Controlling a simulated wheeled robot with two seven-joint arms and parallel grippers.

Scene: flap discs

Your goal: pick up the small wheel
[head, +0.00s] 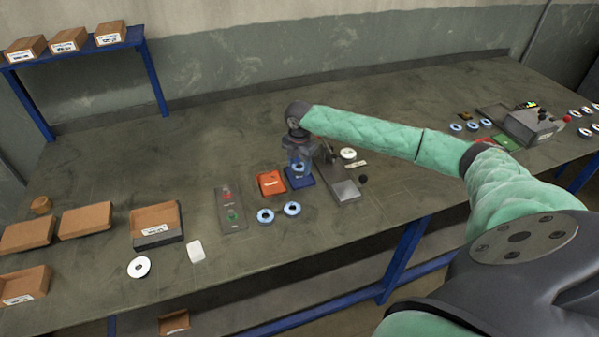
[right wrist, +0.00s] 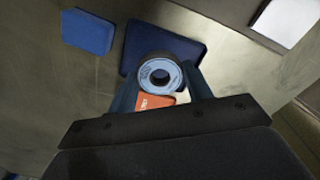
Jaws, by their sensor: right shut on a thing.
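The small wheel (right wrist: 160,73) is a disc with a pale blue face, a dark rim and a dark centre hole. It sits between the two fingers of my right gripper (right wrist: 162,84), which is shut on it. In the head view, my right gripper (head: 299,160) is over a dark blue pad (head: 303,184), with the wheel (head: 299,168) partly hidden by the fingers. The blue pad also shows behind the wheel in the right wrist view (right wrist: 190,48). I cannot tell whether the wheel touches the pad. My left gripper is not in view.
An orange pad (head: 270,183) is left of the blue pad. Two blue-faced discs (head: 265,215) (head: 291,208) lie in front. A grey metal device (head: 342,184) stands close on the right. Cardboard trays (head: 156,222) are at the left. The back of the bench is clear.

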